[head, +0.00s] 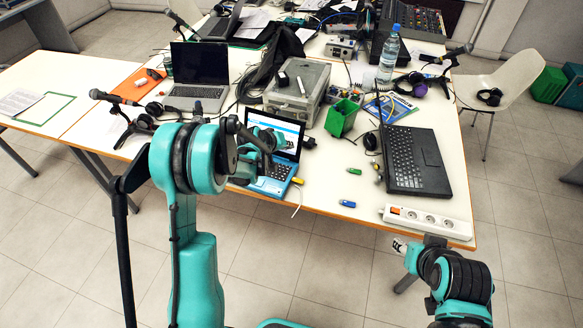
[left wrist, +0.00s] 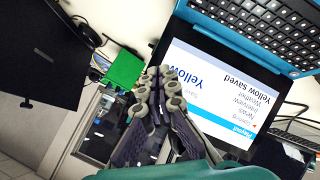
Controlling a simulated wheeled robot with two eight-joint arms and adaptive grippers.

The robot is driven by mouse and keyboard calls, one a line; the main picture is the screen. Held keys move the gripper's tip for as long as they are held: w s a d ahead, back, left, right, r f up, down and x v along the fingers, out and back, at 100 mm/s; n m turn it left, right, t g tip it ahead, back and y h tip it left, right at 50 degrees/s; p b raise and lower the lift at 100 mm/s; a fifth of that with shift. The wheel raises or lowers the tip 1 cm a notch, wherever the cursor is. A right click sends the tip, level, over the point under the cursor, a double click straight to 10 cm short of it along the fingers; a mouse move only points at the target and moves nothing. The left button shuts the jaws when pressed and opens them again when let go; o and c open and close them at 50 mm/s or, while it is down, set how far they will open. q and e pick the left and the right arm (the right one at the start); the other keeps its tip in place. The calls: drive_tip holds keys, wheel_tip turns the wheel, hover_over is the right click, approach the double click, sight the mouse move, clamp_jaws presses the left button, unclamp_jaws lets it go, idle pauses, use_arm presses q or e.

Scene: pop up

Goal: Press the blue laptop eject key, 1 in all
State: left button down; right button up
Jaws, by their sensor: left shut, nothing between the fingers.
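The blue laptop (head: 272,183) stands open near the front edge of the white table, its lit screen (head: 289,127) facing me. In the left wrist view its blue-framed keyboard (left wrist: 275,28) is at the upper right, beside the screen with "Yellow saved" text (left wrist: 235,85). The eject key cannot be told apart from the others. My left gripper (head: 268,143) is in front of the screen and hides part of it. In the left wrist view its fingers (left wrist: 160,78) are together and empty, pointing past the screen's edge. My right gripper (head: 400,245) is low beside the table's front right edge; its fingers are too small to judge.
A black laptop (head: 412,160) and a white power strip (head: 428,221) lie to the right. Small USB sticks (head: 347,203) lie in front. A microphone (head: 115,98) stands on the left.

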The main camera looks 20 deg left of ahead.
use_arm(q)
drive_tip(key=shift+f, duration=0.1)
drive_tip(key=b, duration=0.5)
hover_over(290, 167)
drive_tip(key=f, duration=0.7)
drive_tip(key=shift+s+a+f, duration=0.25)
drive_tip(key=shift+s, duration=0.15)
drive_tip(key=shift+f+b, duration=0.4)
drive_tip(key=shift+f, duration=0.15)
drive_tip(key=shift+f+b, duration=0.4)
drive_tip(key=shift+b, duration=0.05)
drive_tip(key=shift+f+b, duration=0.35)
idle(0.6)
drive_tip(key=shift+r, duration=0.1)
drive_tip(key=shift+r+p, duration=0.4)
drive_tip(key=shift+r, duration=0.3)
